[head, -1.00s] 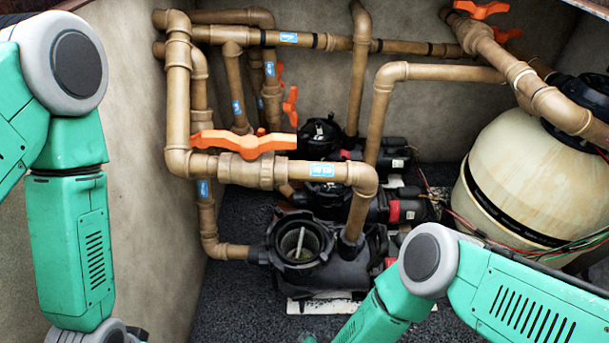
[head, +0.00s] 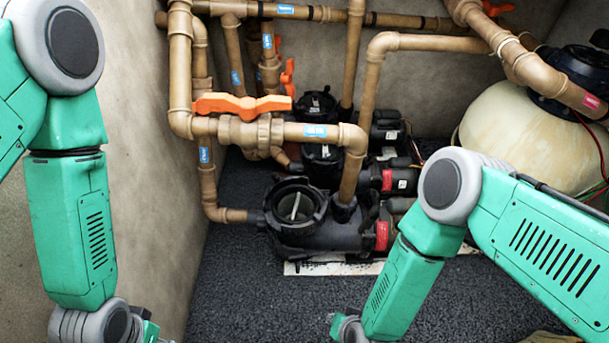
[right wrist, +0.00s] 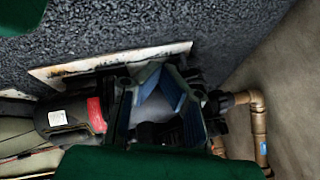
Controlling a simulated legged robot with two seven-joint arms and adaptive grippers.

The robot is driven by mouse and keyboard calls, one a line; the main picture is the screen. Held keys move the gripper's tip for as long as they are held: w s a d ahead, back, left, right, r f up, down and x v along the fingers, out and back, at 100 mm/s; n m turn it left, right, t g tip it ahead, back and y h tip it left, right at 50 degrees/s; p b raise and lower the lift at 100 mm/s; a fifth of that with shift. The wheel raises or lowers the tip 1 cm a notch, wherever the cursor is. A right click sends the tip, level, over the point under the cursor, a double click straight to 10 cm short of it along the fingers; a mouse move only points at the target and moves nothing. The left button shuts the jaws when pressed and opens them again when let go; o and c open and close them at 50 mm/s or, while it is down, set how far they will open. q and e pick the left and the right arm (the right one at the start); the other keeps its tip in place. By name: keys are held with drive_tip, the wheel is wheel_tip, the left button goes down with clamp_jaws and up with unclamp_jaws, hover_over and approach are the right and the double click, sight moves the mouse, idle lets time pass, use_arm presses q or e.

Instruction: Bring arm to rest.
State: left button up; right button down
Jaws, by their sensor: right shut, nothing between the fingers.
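My right arm (head: 405,270) enters the head view from the right and bends down, its wrist (head: 348,327) low at the bottom edge in front of the pump. In the right wrist view my right gripper (right wrist: 168,88) is shut and empty, its fingers seen against the black pump. I cannot tell how far it is from the pump, but nothing is held. My left arm (head: 70,220) hangs down along the left side of the head view. Its gripper is out of the picture below.
The front pump (head: 330,235) with its open-topped black pot stands on a pale slab (head: 325,268). Brown pipes (head: 372,100) with an orange valve handle (head: 240,105) rise behind it. A cream filter tank (head: 510,140) stands right, behind my right arm. Dark gravel (head: 245,300) in front is clear.

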drive_tip(key=s+d+r+n+g+h, duration=0.1)
drive_tip(key=s+d+r+g, duration=0.1)
drive_tip(key=s+d+r, duration=0.35)
drive_tip(key=s+d+r+n+g+p, duration=0.1)
drive_tip(key=s+d+r, duration=0.1)
drive_tip(key=d+r, duration=0.55)
drive_tip(key=s+d+r+n+g+h, duration=0.1)
drive_tip(key=s+d+r+n+g, duration=0.15)
drive_tip(key=d+r, duration=0.4)
use_arm(q)
wheel_tip(320, 180, up, 18)
drive_tip(key=p, duration=1.6)
drive_tip(key=shift+f, duration=0.25)
drive_tip(key=shift+o, duration=0.5)
drive_tip(key=shift+r+p, duration=0.3)
drive_tip(key=shift+p, duration=0.2)
drive_tip(key=o, duration=0.7)
drive_tip(key=shift+r, duration=0.1)
use_arm(e)
wheel_tip(320, 180, up, 16)
drive_tip(key=shift+s+d+m+t, duration=0.15)
drive_tip(key=shift+d+m+t, duration=0.2)
drive_tip(key=shift+m, duration=0.1)
use_arm(q)
drive_tip(key=shift+d+f, duration=0.1)
drive_tip(key=shift+f, duration=0.1)
use_arm(e)
drive_tip(key=shift+f, duration=0.15)
